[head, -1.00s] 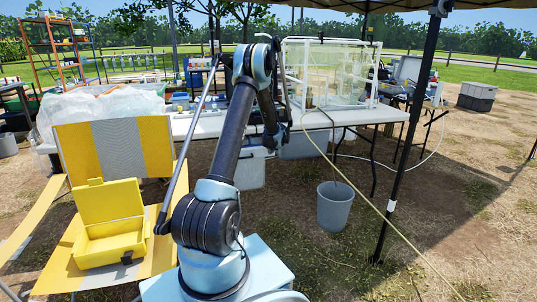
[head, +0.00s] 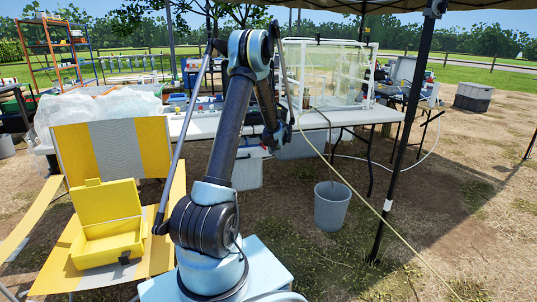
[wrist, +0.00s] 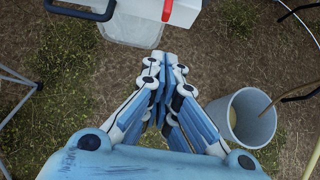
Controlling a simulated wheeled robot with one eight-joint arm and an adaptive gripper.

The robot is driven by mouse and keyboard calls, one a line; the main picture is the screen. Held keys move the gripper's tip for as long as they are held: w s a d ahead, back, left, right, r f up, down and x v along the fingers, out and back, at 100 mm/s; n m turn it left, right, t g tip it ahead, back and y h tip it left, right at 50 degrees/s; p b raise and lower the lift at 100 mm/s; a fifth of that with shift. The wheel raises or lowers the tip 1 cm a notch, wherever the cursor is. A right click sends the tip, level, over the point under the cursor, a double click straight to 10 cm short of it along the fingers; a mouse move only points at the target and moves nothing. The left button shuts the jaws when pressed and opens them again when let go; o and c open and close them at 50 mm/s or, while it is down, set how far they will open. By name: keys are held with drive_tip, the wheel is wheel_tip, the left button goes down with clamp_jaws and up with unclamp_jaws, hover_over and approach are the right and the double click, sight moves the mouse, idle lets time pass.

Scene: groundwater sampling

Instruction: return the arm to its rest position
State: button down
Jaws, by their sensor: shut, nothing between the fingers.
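My gripper (wrist: 166,68) shows in the wrist view, pointing down over dirt and grass. Its blue and white fingers are together with nothing between them. In the head view my arm rises from its light blue base and folds over at an elbow near the top. The gripper itself cannot be made out in the head view, where the arm's own links and the table area overlap.
A grey bucket (head: 332,206) stands right of my arm and also shows in the wrist view (wrist: 250,120). A white table (head: 375,114) bears a clear enclosure (head: 325,72). A yellow case (head: 108,222) sits open on a striped chair (head: 72,150). A dark canopy pole (head: 408,130) stands right.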

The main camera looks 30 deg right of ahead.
drive_tip(key=shift+v, duration=2.4)
drive_tip(key=s+a+r+n+g+y, duration=0.1)
drive_tip(key=a+r+n, duration=0.35)
drive_tip(key=a, duration=0.55)
drive_tip(key=s+a+r+n+y, duration=0.1)
drive_tip(key=a+r+n, duration=0.3)
drive_tip(key=a, duration=0.6)
drive_tip(key=a+r+n+g+y, duration=0.1)
drive_tip(key=a+r+n, duration=0.2)
drive_tip(key=a+n, duration=0.55)
drive_tip(key=s+a+r+n+g, duration=0.1)
drive_tip(key=s+a+n, duration=0.2)
drive_tip(key=s+a, duration=0.35)
drive_tip(key=s+a+r+n+g, duration=0.1)
drive_tip(key=s+a+n, duration=0.2)
drive_tip(key=a, duration=0.7)
drive_tip(key=s+a+f+n, duration=0.2)
drive_tip(key=s+a+n, duration=0.2)
drive_tip(key=s, duration=0.4)
drive_tip(key=s+a+f+n+g, duration=0.1)
drive_tip(key=s+a+f+n, duration=0.2)
drive_tip(key=s+n, duration=0.4)
drive_tip(key=s+a+f+n+g, duration=0.1)
drive_tip(key=s+a+f+n, duration=0.1)
drive_tip(key=s+a+n, duration=0.3)
drive_tip(key=s, duration=0.4)
drive_tip(key=shift+a+f+n, duration=0.15)
drive_tip(key=shift+f+n, duration=0.1)
drive_tip(key=shift+n, duration=0.15)
